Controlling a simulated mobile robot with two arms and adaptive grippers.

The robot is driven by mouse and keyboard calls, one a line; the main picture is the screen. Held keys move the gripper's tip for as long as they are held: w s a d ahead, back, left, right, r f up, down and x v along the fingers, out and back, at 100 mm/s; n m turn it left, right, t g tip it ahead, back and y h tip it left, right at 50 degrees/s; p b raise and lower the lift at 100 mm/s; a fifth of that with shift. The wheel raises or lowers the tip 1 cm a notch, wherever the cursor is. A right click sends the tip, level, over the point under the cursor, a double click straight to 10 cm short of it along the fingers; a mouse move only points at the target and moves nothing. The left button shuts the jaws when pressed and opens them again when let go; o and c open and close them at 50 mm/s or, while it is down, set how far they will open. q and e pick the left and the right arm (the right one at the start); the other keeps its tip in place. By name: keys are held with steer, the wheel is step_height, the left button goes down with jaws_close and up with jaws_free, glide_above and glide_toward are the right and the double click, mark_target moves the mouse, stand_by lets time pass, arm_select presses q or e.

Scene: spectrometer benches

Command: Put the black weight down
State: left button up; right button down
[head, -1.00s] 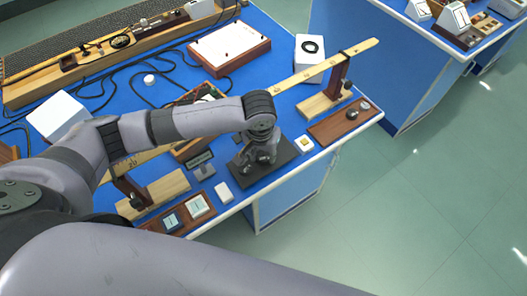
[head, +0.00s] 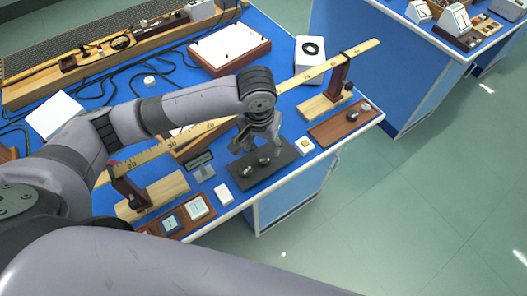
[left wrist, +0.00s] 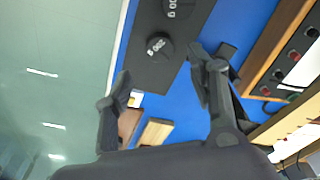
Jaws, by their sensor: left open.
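Two small black weights stand apart on a dark mat (head: 284,158) near the bench's front edge: one weight (head: 245,171) at left, the other (head: 264,161) at right. My left gripper (head: 257,145) is open and empty just above and behind them. In the left wrist view the jaws (left wrist: 160,62) are spread wide. One round black weight (left wrist: 160,47) with a pale "200 G" marking lies between the fingertips on the mat (left wrist: 148,72), clear of both fingers. The second weight (left wrist: 179,6) is cut off by the top edge. My right gripper is not in view.
A long wooden ruler beam (head: 310,74) on stands crosses behind the gripper. A wooden tray (head: 338,124) with shiny weights lies to the right. A small yellow-topped box (head: 304,146) and a white block (head: 223,194) flank the mat. The floor at right is free.

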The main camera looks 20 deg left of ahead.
arm_select(q)
steer(key=r, duration=0.5)
steer(key=shift+s+r, duration=0.35)
